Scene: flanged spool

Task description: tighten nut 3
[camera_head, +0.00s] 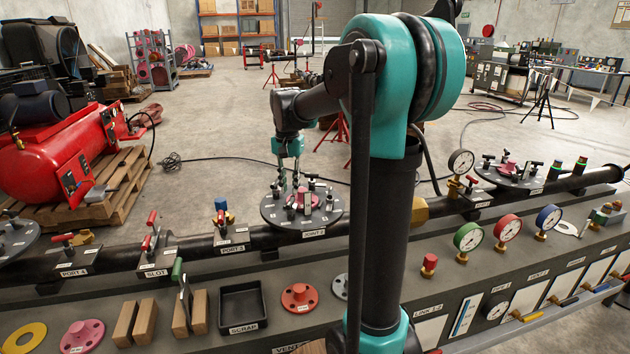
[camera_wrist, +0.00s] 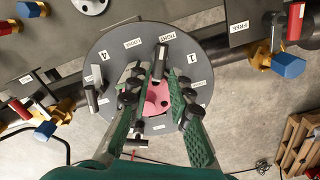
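The dark round flange plate (camera_head: 270,212) marked JOINT 2 sits on the black pipe, with several upright bolts or levers around a pink centre piece. In the wrist view the plate (camera_wrist: 112,50) carries LOOSE and TIGHT labels and number tags, of which 4 and 1 are readable. I cannot make out a tag for nut 3. My gripper (camera_head: 290,192) points down over the plate. In the wrist view my gripper (camera_wrist: 158,78) is open, its two green-padded fingers apart on either side of the pink piece (camera_wrist: 157,97). A black lever (camera_wrist: 161,58) stands near the TIGHT label. The fingers hide parts of the plate.
The black pipe (camera_head: 185,248) runs across the bench, with red-handled valves at left and a pressure gauge (camera_head: 461,161) at right. A black SCRAP tray (camera_head: 243,302), wooden blocks and a red flange (camera_head: 299,297) lie in front. A second pink-centred plate (camera_head: 480,172) is at right.

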